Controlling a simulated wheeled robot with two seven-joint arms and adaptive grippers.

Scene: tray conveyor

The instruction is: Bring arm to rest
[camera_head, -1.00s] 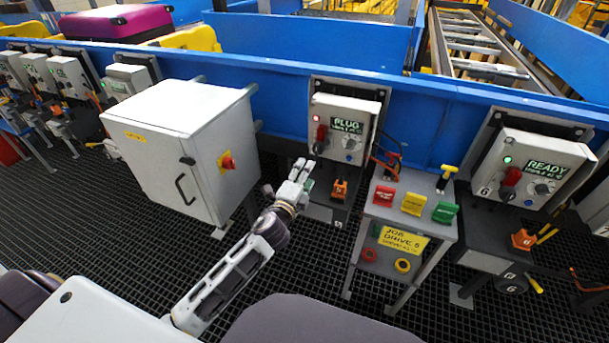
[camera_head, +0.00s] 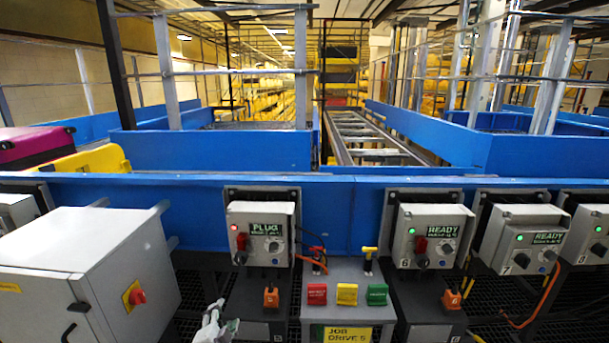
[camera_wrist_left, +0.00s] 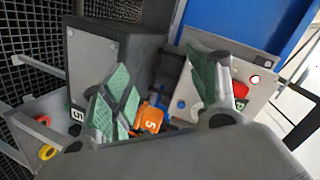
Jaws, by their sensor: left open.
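My left gripper (camera_head: 222,325) shows at the bottom edge of the head view, only partly in frame, in front of the station marked PLUG. In the left wrist view its two green-padded fingers (camera_wrist_left: 165,100) are apart with nothing held between them. The PLUG control box (camera_head: 262,236) has a red lamp and a red handle; it also shows in the left wrist view (camera_wrist_left: 258,100). An orange plug marked 5 (camera_head: 271,298) sits below that box. It appears between and beyond the fingers in the left wrist view (camera_wrist_left: 150,117). My right gripper is not in view.
A grey cabinet (camera_head: 85,262) with a red switch stands at the left. A job stand (camera_head: 346,270) with red, yellow and green blocks stands right of the PLUG station. READY control boxes (camera_head: 432,238) line the blue conveyor rail (camera_head: 330,190) further right.

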